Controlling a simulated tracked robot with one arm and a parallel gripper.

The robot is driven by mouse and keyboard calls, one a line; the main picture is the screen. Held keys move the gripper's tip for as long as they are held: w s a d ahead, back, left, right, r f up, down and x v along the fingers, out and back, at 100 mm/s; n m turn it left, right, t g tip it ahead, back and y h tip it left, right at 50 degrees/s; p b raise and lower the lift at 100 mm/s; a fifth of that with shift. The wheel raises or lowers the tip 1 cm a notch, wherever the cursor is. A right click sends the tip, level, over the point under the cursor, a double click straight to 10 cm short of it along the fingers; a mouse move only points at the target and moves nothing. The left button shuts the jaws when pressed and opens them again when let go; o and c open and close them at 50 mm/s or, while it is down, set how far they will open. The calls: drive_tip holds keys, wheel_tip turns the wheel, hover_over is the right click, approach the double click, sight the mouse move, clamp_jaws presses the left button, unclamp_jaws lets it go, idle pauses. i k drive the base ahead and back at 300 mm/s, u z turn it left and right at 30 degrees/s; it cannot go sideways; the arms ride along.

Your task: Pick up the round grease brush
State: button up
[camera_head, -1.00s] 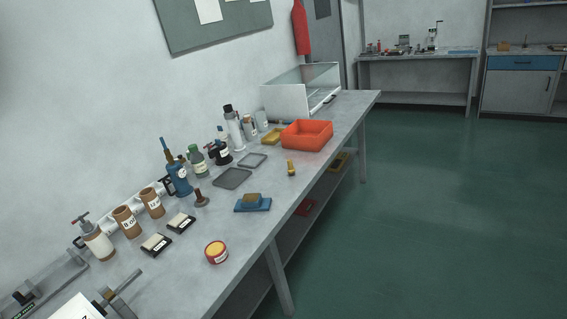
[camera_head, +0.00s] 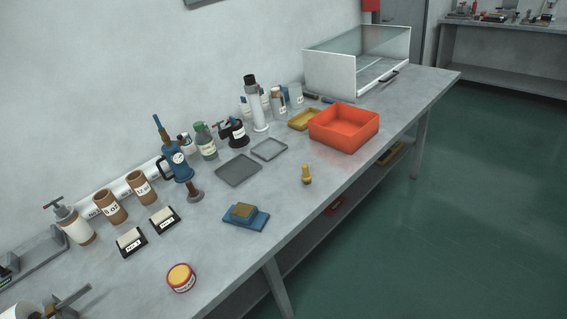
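A small upright yellow piece with a dark lower end (camera_head: 306,174) stands on the grey workbench (camera_head: 345,190), near its front edge and in front of the orange-red bin. It looks like the round grease brush, but it is too small to be sure. A brown knobbed piece with a wide foot (camera_head: 195,192) stands further left, beside the blue gauge pump. My gripper is not in view, and nothing is seen touching either piece.
The orange-red bin (camera_head: 344,127) stands behind the yellow piece. A blue tray with a tan block (camera_head: 246,216), a red-and-yellow tin (camera_head: 181,277) and flat grey trays (camera_head: 239,170) lie nearby. Bottles line the wall. A glass-sided case (camera_head: 330,73) stands at the far end.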

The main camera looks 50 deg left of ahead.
sight(307, 178)
drive_tip(key=u, duration=0.5)
drive_tip(key=i, duration=1.1)
drive_tip(key=u, duration=1.2)
drive_tip(key=i, duration=0.7)
drive_tip(key=u, duration=0.35)
drive_tip(key=k, duration=0.9)
drive_tip(key=u, duration=0.2)
drive_tip(key=i, duration=0.85)
drive_tip(key=z, duration=0.05)
